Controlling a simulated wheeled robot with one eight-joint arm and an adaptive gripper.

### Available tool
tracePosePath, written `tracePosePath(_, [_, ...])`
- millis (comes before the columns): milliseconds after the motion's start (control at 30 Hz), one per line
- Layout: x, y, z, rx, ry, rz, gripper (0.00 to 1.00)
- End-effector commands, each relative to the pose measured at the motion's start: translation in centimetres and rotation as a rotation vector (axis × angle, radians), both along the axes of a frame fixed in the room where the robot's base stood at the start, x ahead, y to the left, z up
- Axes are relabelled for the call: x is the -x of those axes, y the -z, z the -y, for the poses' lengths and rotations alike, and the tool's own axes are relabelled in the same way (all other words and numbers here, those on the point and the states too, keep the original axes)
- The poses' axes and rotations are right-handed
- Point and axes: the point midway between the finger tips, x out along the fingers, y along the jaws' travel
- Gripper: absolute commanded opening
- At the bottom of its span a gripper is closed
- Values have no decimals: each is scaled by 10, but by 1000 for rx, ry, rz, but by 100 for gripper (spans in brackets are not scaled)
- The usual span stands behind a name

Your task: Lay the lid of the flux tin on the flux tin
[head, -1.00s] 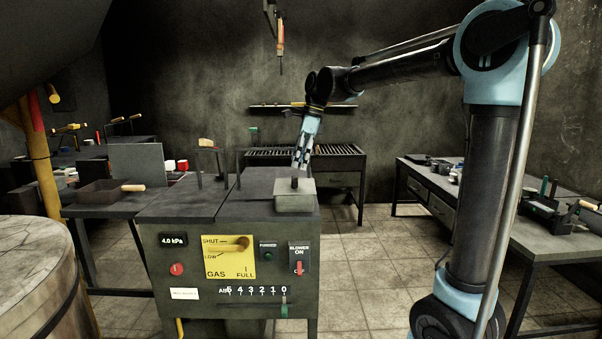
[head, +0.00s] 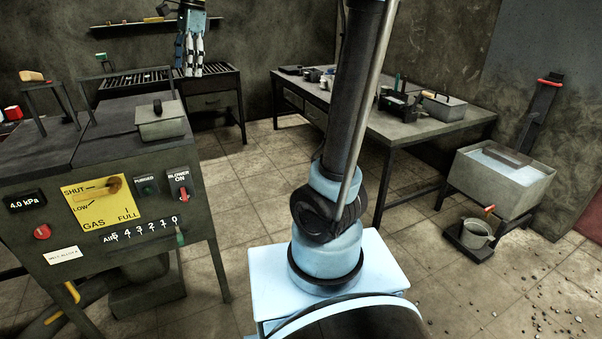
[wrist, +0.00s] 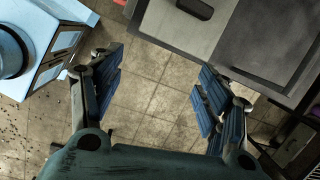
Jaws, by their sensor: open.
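A grey box-shaped tin (head: 166,130), which I take for the flux tin, stands on the right end of the dark-topped gas cabinet. A flat grey lid (head: 172,108) with a black grip (head: 157,106) appears to lie on it, level; I cannot tell how exactly it is seated. In the wrist view the lid (wrist: 203,32) is partly cut off at the top edge. My gripper (head: 189,68) is open and empty, above and to the right of the tin, apart from it. In the wrist view its fingers (wrist: 158,92) are spread over bare floor.
The gas cabinet (head: 110,205) has switches and levers on its front. A slatted bench (head: 218,80) stands behind it. A long table (head: 400,125) with tools is at the right, with a water trough (head: 500,185) beyond. Tiled floor lies clear between cabinet and table.

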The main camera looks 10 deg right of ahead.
Motion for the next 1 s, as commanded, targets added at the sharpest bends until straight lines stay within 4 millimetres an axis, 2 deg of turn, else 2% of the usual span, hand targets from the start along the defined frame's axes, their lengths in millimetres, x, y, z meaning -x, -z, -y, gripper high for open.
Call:
tracePosePath(33, [8,10,23,6,-37,24,70])
tracePosePath(200, [33,44,86,39,-208,108,70])
tracePosePath(500, [93,118,182,122,-515,227,70])
tracePosePath(800, [163,209,253,227,-829,301,70])
tracePosePath(1000, [204,268,284,290,-1017,318,70])
